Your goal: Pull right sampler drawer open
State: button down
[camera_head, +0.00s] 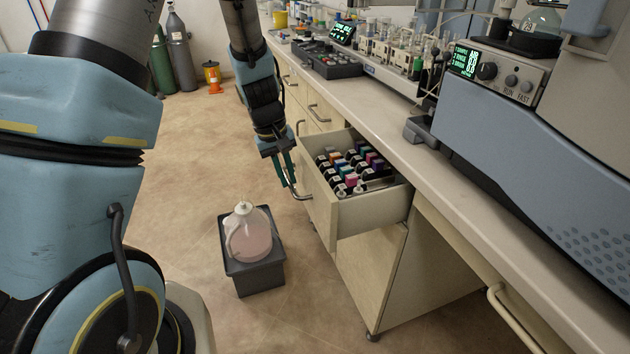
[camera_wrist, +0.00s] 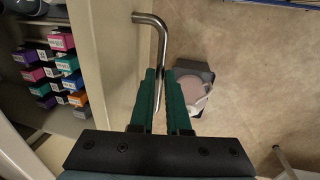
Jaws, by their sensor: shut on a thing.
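The sampler drawer (camera_head: 372,213) stands pulled out from the bench in the head view, with several rows of coloured, labelled boxes (camera_head: 352,168) inside. Its bar handle (camera_head: 301,194) is on the front panel; the handle also shows in the wrist view (camera_wrist: 150,20). My gripper (camera_head: 290,186) is at the handle, its green fingers pointing down and shut on the bar. The drawer's boxes (camera_wrist: 58,65) show at the left there.
A grey bin (camera_head: 258,275) with a pinkish jug (camera_head: 249,237) stands on the floor left of the drawer. Closed drawers line the bench beyond. Instruments crowd the benchtop (camera_head: 384,103). A cabinet (camera_head: 372,275) is below the drawer. Floor between is clear.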

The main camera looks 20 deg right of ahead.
jog(key=a+b, duration=0.3)
jog(key=a, duration=0.9)
jog(key=shift+w+a+b, duration=0.3)
jog(key=shift+a, duration=0.05)
jog(key=c, duration=1.2)
grip_release()
jog(key=shift+o, duration=0.2)
notch_tip(320, 180, up, 11)
jog(key=a, duration=0.2)
jog(key=shift+f+p, duration=0.2)
jog(key=shift+p, duration=0.1)
jog(key=shift+w, duration=0.1)
